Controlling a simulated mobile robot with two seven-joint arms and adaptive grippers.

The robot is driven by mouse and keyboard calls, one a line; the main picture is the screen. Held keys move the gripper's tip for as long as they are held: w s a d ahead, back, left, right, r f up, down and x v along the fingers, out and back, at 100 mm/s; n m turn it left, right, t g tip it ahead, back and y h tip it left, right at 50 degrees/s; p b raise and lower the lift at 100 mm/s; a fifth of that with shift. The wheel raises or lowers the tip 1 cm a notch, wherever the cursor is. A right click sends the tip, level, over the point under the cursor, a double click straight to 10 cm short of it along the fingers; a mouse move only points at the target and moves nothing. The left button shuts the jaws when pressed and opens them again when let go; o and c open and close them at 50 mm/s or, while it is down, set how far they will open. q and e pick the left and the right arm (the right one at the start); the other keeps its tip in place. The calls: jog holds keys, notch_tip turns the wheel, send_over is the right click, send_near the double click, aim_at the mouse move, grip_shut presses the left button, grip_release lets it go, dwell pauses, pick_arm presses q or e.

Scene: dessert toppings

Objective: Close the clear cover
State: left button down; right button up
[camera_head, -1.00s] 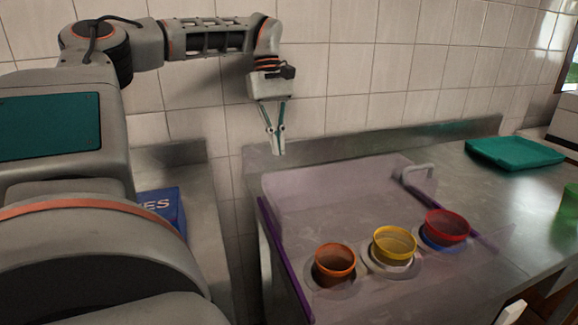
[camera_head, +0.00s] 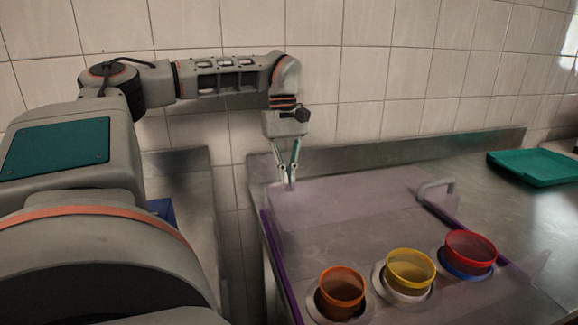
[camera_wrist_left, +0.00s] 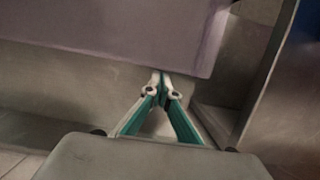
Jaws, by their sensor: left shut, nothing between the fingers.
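The clear cover (camera_head: 340,205) is a see-through, purple-tinted panel at the back of the cup unit in the head view. I cannot tell its exact tilt. A grey handle (camera_head: 436,187) stands near its back right corner. My left gripper (camera_head: 290,184) points down at the cover's back left corner, shut and empty. In the left wrist view its fingertips (camera_wrist_left: 161,78) are close to the edge of the purple-tinted panel (camera_wrist_left: 150,35); I cannot tell whether they touch it. My right gripper is not in view.
An orange cup (camera_head: 341,289), a yellow cup (camera_head: 410,270) and a red cup (camera_head: 470,250) sit in a row at the front of the unit. A teal tray (camera_head: 535,168) lies on the metal counter at right. A tiled wall (camera_head: 400,75) stands behind.

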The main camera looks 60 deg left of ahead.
pick_arm(q)
jog(key=shift+d+f, duration=0.1)
jog(key=shift+f, duration=0.55)
jog(key=shift+d, duration=0.1)
